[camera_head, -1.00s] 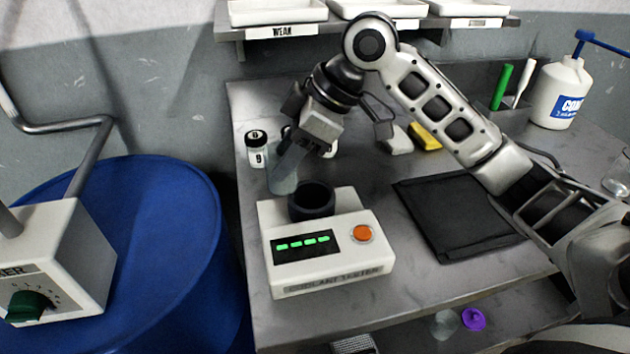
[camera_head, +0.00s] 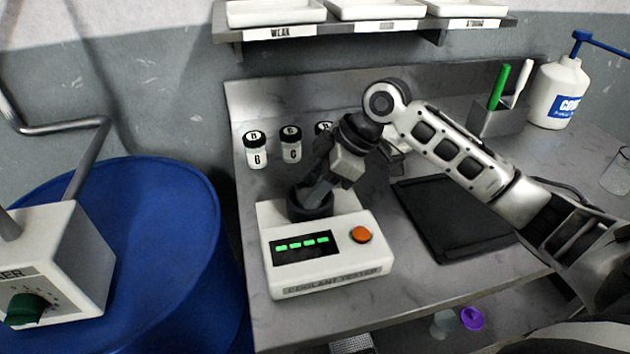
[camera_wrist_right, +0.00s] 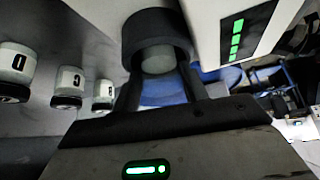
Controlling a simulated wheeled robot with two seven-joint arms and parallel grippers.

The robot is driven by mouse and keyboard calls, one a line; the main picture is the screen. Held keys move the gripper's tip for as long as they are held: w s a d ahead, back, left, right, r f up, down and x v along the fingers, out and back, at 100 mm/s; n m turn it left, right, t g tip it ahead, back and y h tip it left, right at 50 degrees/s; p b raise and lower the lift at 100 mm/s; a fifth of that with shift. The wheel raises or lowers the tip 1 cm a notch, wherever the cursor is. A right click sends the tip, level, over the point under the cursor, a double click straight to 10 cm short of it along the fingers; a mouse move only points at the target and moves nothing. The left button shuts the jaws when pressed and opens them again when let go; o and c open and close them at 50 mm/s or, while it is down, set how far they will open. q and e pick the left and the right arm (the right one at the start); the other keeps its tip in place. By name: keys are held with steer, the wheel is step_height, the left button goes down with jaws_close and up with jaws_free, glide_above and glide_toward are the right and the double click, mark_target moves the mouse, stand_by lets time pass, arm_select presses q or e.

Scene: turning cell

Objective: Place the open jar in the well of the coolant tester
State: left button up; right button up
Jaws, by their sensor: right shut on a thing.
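The coolant tester (camera_head: 330,262) is a white box on the bench with a green-lit display, an orange button and a black ring-shaped well (camera_head: 310,208) at its back. My right gripper (camera_head: 314,196) is angled down at the well, fingertips at its mouth. It is shut on the open jar, a clear, pale jar that shows between the fingers in the right wrist view (camera_wrist_right: 158,61), against the black ring (camera_wrist_right: 155,28). In the head view the ring and fingers mostly hide the jar, and I cannot tell how deep it sits. My left gripper is out of view.
Several lettered bottles (camera_head: 256,150) stand behind the tester. A black mat (camera_head: 455,215) lies to its right, and a blue drum (camera_head: 165,235) stands left of the bench. A purple lid (camera_head: 472,318) lies on the lower shelf.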

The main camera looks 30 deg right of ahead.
steer(key=o, duration=1)
steer(key=shift+f, duration=0.15)
steer(key=shift+o, duration=0.2)
steer(key=v, duration=1.2)
steer(key=shift+r, duration=0.25)
steer(key=shift+w+a, duration=0.1)
